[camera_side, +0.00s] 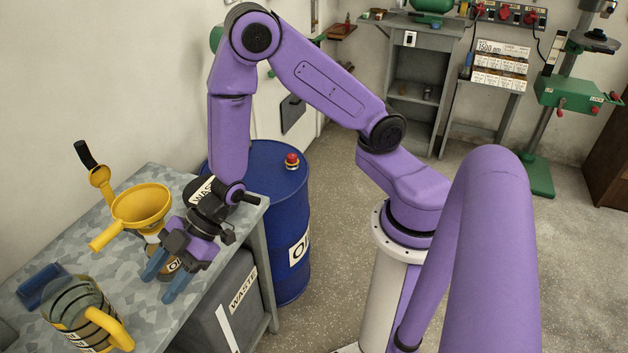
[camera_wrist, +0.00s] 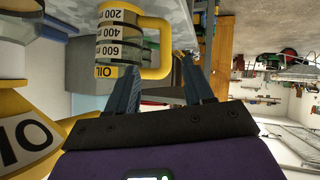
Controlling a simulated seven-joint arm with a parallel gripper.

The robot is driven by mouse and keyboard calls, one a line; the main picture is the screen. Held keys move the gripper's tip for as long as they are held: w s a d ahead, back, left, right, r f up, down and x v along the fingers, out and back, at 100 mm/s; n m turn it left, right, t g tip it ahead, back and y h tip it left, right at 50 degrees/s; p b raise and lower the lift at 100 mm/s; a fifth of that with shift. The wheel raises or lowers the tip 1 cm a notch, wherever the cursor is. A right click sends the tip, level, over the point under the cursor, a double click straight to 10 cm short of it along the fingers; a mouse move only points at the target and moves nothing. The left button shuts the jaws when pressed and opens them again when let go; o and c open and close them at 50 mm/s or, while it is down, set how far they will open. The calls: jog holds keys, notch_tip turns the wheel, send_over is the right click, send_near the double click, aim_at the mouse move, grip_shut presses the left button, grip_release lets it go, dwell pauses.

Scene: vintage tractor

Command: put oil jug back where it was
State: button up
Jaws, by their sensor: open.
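The oil jug (camera_side: 72,305) is a clear, graduated jug with a yellow rim and yellow handle. It stands on the grey workbench (camera_side: 115,240) near the lower left of the side view. In the wrist view the oil jug (camera_wrist: 119,42) shows its scale and OIL label, with its handle towards the fingers. My gripper (camera_side: 165,279) is open and empty over the bench, right of and behind the jug. In the wrist view my gripper (camera_wrist: 162,85) has the handle ahead of its spread fingers, seemingly apart from it.
A yellow funnel (camera_side: 142,205) stands just behind my gripper, over a partly hidden container (camera_side: 160,262). A blue object (camera_side: 42,286) lies behind the jug. A blue drum (camera_side: 278,220) with a red button stands beyond the bench's right edge. A grey waste bin (camera_side: 222,300) is below the bench.

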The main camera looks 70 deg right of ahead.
jog(key=s+d+r+m+g+h, duration=0.2)
jog(key=s+d+r+h, duration=0.3)
jog(key=s+d, duration=0.5)
jog(key=s+d+r+m+g+h, duration=0.1)
jog(key=s+d+r+h, duration=0.3)
jog(key=s+d+r, duration=0.4)
jog(key=s+d+g, duration=0.1)
jog(key=s+d, duration=0.1)
jog(key=s, duration=0.2)
jog(key=shift+d+r+m+h, duration=0.2)
jog(key=shift+d+m+h, duration=0.2)
jog(key=shift+o, duration=0.3)
jog(key=shift+w, duration=0.1)
